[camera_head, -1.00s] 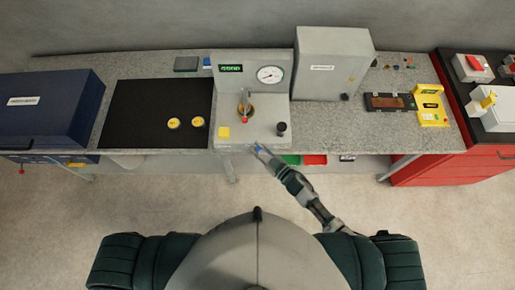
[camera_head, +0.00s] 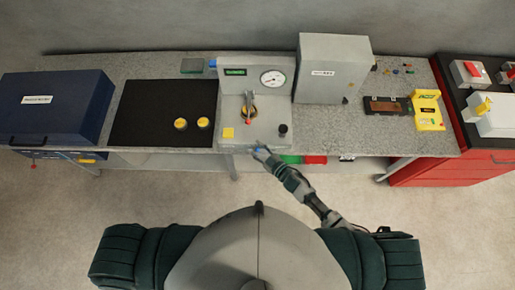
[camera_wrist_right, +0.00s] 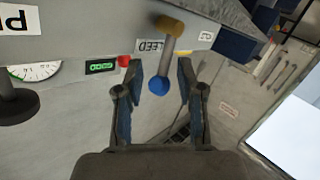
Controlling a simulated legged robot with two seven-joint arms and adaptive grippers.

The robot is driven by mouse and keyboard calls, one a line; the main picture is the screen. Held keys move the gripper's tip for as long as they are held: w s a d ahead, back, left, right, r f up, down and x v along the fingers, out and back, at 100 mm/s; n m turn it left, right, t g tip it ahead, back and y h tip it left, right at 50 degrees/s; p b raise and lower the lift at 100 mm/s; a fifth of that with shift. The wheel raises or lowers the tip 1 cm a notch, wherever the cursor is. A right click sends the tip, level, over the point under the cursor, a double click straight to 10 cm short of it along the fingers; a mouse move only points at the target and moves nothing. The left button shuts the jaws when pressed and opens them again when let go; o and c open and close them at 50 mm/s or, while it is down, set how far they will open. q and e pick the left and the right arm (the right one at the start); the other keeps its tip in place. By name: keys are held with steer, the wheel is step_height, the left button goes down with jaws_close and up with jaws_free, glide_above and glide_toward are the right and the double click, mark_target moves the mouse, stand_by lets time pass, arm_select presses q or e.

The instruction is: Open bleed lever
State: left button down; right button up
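The bleed lever (camera_wrist_right: 172,46) shows in the right wrist view as a grey rod with a blue ball end (camera_wrist_right: 158,84) and a brass-coloured hub beside a partly hidden "BLEED" label (camera_wrist_right: 150,46). My right gripper (camera_wrist_right: 160,72) is open, with one finger on each side of the blue ball. I cannot tell whether the fingers touch it. In the head view my right gripper (camera_head: 262,153) is at the front edge of the grey test rig (camera_head: 245,110), where a small bit of blue shows. My left gripper is not in view.
The rig carries a pressure gauge (camera_head: 272,78), a red-tipped lever (camera_head: 249,106) and a black knob (camera_head: 283,129). Left are a black mat (camera_head: 150,110) with two yellow discs and a blue case (camera_head: 55,105). Right are a grey cabinet (camera_head: 333,68) and a yellow meter (camera_head: 427,110).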

steer(key=shift+s+d, duration=0.1)
steer(key=v, duration=1.1)
steer(key=shift+s+d, duration=0.25)
steer(key=shift+d, duration=0.05)
